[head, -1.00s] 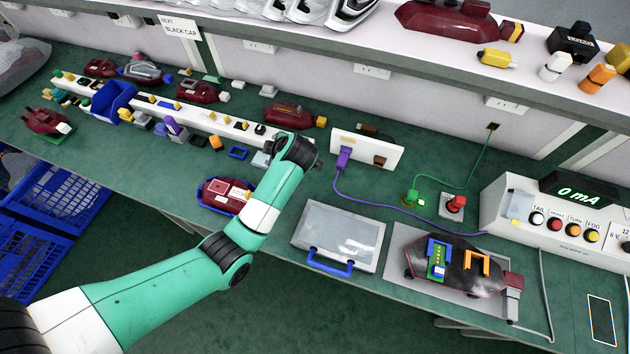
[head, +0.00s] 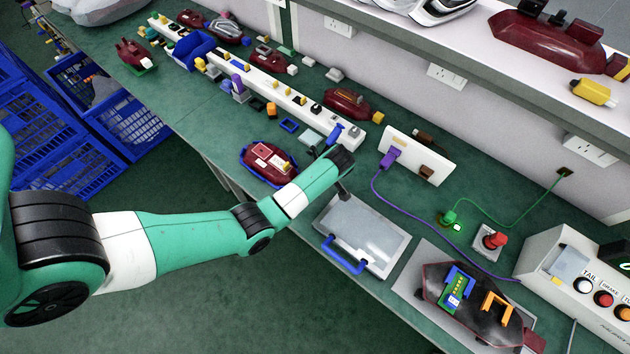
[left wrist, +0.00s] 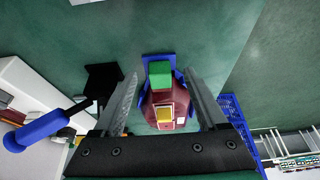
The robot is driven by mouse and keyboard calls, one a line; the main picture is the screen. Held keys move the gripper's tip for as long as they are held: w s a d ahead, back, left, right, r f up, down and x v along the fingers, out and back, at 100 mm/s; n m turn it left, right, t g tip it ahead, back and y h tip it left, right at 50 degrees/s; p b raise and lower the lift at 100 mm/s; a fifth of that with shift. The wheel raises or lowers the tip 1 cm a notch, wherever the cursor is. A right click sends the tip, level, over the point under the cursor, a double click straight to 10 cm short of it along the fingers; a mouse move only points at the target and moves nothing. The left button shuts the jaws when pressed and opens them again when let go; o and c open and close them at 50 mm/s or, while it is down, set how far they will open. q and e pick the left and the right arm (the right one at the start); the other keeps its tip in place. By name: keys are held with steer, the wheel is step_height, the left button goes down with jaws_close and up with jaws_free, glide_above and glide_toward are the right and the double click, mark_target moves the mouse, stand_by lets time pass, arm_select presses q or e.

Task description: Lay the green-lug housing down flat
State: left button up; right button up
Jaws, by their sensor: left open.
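A dark red housing (left wrist: 165,105) with a green block (left wrist: 160,75), a yellow piece and a white label shows between my left fingers in the left wrist view. Blue parts edge it. A dark red housing (head: 268,160) in a blue surround lies near the bench's front edge in the head view; no green shows on it there. Another dark red housing (head: 132,50) with a green piece stands at the far left, apparently tilted. My left gripper (left wrist: 161,82) is open and empty; in the head view it (head: 345,190) hangs right of the blue-edged housing.
A clear-lidded case (head: 365,235) with a blue handle lies right of the gripper. A long white rail (head: 265,90) with small parts runs behind. A white socket block (head: 415,155) carries a purple cable. Blue crates (head: 120,120) stand off the bench's front left.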

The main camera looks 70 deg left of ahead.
arm_select(q)
steer(key=shift+b+x, duration=0.35)
steer(key=shift+x, duration=1)
steer(key=shift+c, duration=0.2)
jaws_close()
